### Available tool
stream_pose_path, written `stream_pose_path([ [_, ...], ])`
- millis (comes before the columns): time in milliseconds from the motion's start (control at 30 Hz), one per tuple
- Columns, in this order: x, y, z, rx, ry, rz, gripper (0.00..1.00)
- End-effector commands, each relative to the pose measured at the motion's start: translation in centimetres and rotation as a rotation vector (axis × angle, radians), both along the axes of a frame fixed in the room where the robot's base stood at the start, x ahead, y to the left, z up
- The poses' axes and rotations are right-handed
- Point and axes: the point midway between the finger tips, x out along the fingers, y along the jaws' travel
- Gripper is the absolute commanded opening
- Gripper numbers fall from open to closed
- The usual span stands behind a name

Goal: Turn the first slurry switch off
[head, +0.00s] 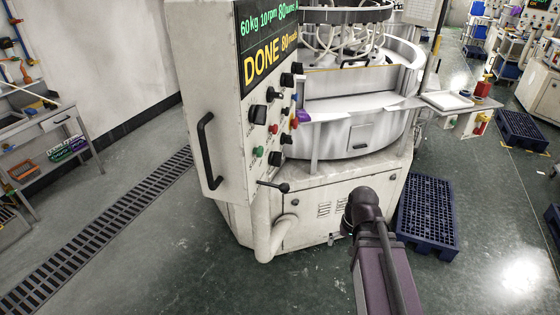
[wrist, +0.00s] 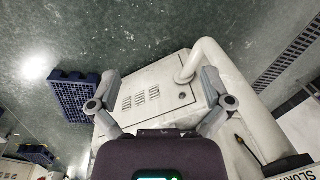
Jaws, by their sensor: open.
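In the head view a white control panel (head: 222,138) stands on the lapping machine, with several black knobs (head: 258,114), a green button (head: 258,152) and red ones on its face. Their labels are too small to read, so I cannot tell which is the first slurry switch. A black-knobbed lever (head: 273,186) sticks out under the panel. In the wrist view, part of a label (wrist: 300,173) starting "SLUR" shows at the lower right corner. My gripper (wrist: 160,80) is open and empty there, its fingers spread in front of the machine's white base (wrist: 150,92).
A black handle (head: 208,150) is on the panel's side. A thick white pipe (head: 270,240) bends out below it. A blue pallet (head: 427,215) lies on the floor to the right. The floor left of the machine is clear, with a drain grate (head: 110,220).

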Motion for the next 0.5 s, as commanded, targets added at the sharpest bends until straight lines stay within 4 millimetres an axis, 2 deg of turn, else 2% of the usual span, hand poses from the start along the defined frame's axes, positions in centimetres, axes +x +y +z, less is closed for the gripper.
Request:
stream_pose_path([
  [267, 4.8, 3.9, -0.1, 0.31, 0.0, -0.133, 1.0],
  [500, 9.5, 7.1, 1.9, 0.635, 0.025, -0.267, 1.0],
])
